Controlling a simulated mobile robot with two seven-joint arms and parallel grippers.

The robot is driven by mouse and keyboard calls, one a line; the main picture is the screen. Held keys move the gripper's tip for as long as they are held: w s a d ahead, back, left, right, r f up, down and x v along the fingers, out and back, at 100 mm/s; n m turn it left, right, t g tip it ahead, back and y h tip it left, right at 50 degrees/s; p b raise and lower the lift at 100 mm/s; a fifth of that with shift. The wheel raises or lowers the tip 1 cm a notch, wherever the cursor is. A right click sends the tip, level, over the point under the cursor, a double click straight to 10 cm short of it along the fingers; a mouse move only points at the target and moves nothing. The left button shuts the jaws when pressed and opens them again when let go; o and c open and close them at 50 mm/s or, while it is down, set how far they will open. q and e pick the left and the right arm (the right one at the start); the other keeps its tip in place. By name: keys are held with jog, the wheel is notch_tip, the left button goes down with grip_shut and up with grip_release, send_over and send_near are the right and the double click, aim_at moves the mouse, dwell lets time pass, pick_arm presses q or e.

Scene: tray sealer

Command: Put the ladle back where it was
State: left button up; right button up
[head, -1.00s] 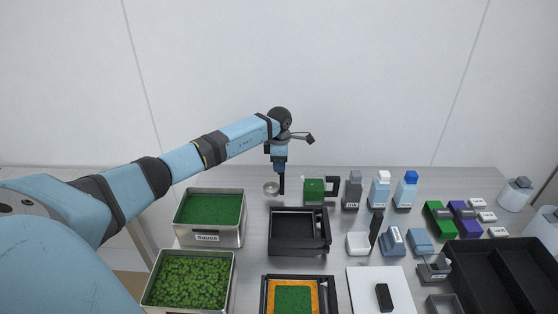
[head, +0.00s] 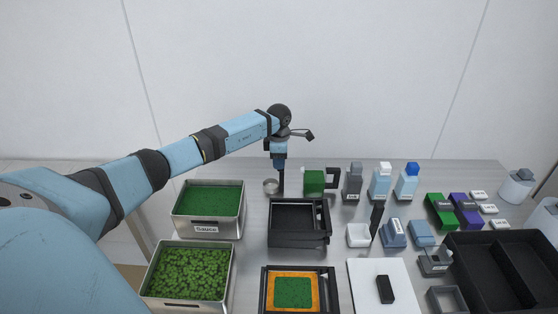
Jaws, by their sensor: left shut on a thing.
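My left gripper (head: 280,178) points down at the back of the table, just behind the black tray frame. It is shut on the ladle, whose small silver bowl (head: 270,187) shows just left of the fingers. The fingers and dark parts hide most of the ladle's handle. I cannot tell whether the bowl touches the table. A steel bin of smooth green filling, labelled sauce (head: 207,230), stands to the front left of the ladle. My right gripper is not in view.
A green block with a dark handle (head: 314,184) stands close right of the gripper. A steel bin of green pieces (head: 152,301), the black frame (head: 270,240), several bottles and a black divided crate (head: 457,262) crowd the table. Some bare table lies behind the sauce bin.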

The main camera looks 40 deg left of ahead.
pick_arm(q)
jog(key=o, duration=1)
jog(key=c, duration=0.3)
jog(key=shift+r, duration=0.1)
